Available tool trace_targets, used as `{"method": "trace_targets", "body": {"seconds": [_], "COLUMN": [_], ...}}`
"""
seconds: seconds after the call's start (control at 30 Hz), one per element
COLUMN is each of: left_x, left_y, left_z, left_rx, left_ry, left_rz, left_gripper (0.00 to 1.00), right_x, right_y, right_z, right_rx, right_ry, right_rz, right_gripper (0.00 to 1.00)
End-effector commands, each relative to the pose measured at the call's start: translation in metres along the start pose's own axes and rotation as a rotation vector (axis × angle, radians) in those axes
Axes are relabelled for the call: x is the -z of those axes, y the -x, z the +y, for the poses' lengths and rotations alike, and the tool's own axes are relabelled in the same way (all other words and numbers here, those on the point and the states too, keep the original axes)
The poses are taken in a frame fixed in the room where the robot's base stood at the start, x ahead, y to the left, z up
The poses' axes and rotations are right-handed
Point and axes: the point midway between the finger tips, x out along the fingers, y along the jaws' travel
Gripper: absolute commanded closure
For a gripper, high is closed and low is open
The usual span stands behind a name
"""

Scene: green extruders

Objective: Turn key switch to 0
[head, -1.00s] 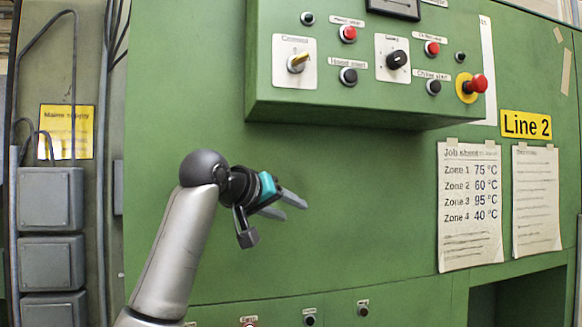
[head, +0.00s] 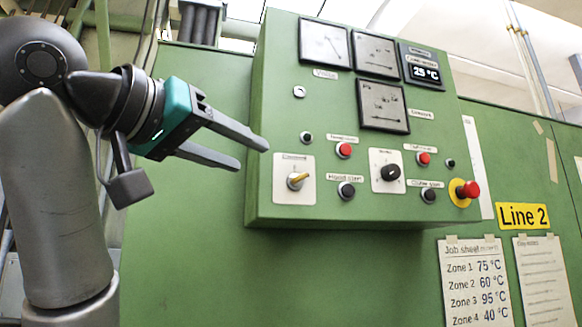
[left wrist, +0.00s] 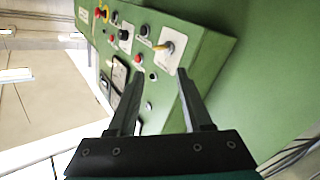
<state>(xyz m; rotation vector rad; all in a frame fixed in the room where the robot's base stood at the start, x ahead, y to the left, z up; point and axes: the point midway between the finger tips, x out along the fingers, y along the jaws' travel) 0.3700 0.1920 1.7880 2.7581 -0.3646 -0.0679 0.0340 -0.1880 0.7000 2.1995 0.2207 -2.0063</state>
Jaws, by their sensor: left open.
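The key switch (head: 296,181) is a round metal switch with a yellow, key-like handle on a white plate at the lower left of the green control box. The handle is tilted, its tip up to the right. The plate's markings are too small to read. The switch also shows in the left wrist view (left wrist: 167,48), beyond and between the fingertips. My left gripper (head: 252,155) is open and empty, up and left of the switch in the head view and apart from it. It shows in the left wrist view (left wrist: 160,74) too. My right gripper is not in view.
The box front carries a black selector knob (head: 390,173), a red emergency button (head: 468,190), small push buttons, gauges (head: 325,44) and a small round lock-like fitting (head: 299,91). Paper sheets (head: 477,281) hang at the lower right. The space before the box is clear.

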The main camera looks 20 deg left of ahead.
Motion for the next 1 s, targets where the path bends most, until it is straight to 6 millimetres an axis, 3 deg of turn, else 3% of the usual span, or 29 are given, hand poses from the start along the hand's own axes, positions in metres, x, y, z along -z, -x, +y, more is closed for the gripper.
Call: {"method": "trace_targets", "body": {"seconds": [0.43,0.7,1.0], "left_x": [0.001,0.001,0.0], "left_y": [-0.055,-0.106,-0.126], "left_z": [0.002,0.001,0.0], "left_rx": [-0.003,0.001,0.0], "left_ry": [0.002,0.001,-0.001], "left_rz": [-0.006,-0.005,0.0], "left_gripper": [0.5,0.5,0.5], "right_x": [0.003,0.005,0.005], "right_y": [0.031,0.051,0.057], "right_z": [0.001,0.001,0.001], "right_rx": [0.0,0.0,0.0], "right_ry": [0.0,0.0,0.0], "right_rz": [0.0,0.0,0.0], "right_gripper": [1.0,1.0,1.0]}}
